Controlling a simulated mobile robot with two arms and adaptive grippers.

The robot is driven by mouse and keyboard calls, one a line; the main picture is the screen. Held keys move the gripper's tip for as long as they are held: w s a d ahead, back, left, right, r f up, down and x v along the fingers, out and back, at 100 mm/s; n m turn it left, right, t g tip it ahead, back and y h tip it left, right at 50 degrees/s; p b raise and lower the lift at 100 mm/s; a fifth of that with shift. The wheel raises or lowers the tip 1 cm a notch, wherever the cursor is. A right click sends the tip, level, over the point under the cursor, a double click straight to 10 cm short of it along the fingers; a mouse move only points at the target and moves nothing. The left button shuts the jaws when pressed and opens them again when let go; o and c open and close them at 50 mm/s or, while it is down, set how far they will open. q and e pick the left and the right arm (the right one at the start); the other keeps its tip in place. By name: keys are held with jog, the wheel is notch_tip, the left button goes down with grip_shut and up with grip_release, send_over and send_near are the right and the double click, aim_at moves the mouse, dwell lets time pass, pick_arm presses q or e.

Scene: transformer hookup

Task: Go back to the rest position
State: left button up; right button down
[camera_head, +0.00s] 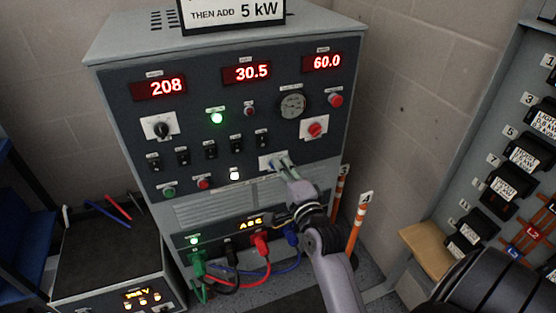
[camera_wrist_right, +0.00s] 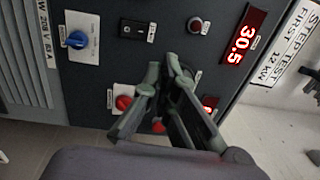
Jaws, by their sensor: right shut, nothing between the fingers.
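My right gripper (camera_head: 279,163) reaches up from the bottom right in front of the grey control cabinet (camera_head: 220,90). Its fingers are together and empty, and cover part of a pale switch plate. Whether they touch the panel cannot be told. In the right wrist view the fingers (camera_wrist_right: 163,75) point at the panel, near a blue knob (camera_wrist_right: 77,40) and a red knob (camera_wrist_right: 123,102). The displays read 208 (camera_head: 159,87), 30.5 (camera_head: 246,73) and 60.0 (camera_head: 323,62). My left gripper is out of view.
Green (camera_head: 196,258), red (camera_head: 261,244) and blue (camera_head: 291,235) plugs with cables sit low on the cabinet. Orange-and-white posts (camera_head: 358,225) stand at its right. A breaker panel (camera_head: 490,150) is at far right, and a smaller unit (camera_head: 105,255) at lower left.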

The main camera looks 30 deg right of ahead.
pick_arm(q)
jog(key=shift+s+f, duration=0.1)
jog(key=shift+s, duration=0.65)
pick_arm(e)
jog(key=shift+s, duration=0.15)
